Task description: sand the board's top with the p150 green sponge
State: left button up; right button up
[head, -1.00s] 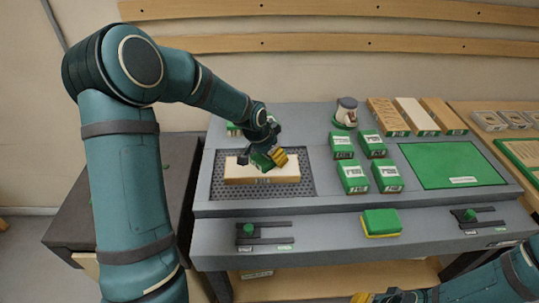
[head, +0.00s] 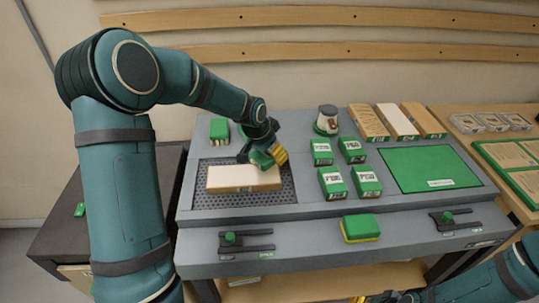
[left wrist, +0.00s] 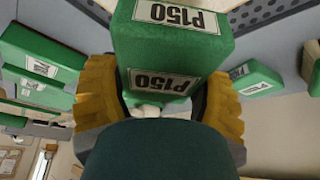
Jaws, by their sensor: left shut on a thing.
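The P150 green sponge (head: 260,159) is held in my left gripper (head: 268,153). In the left wrist view the sponge (left wrist: 172,45) shows two P150 labels between the yellow fingers of the left gripper (left wrist: 165,100). The pale board (head: 240,179) lies flat on the dark perforated mat (head: 222,201). The sponge is at the board's right back end; I cannot tell whether it touches the top. My right gripper (head: 375,298) is at the bottom edge, mostly cut off, and its fingers are unclear.
Several labelled green blocks (head: 333,182) stand right of the mat. A green and yellow sponge (head: 360,228) lies on the front ledge between two dark clamps (head: 246,241). A green mat (head: 428,168), wooden blocks (head: 368,122) and a grey-white canister (head: 327,120) are farther right and back.

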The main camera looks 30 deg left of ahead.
pick_arm(q)
jog(key=shift+w+d+r, duration=0.1)
jog(key=shift+d+r, duration=0.05)
jog(key=shift+r, duration=0.45)
jog(key=shift+r+p, duration=1.1)
jog(key=shift+r, duration=0.35)
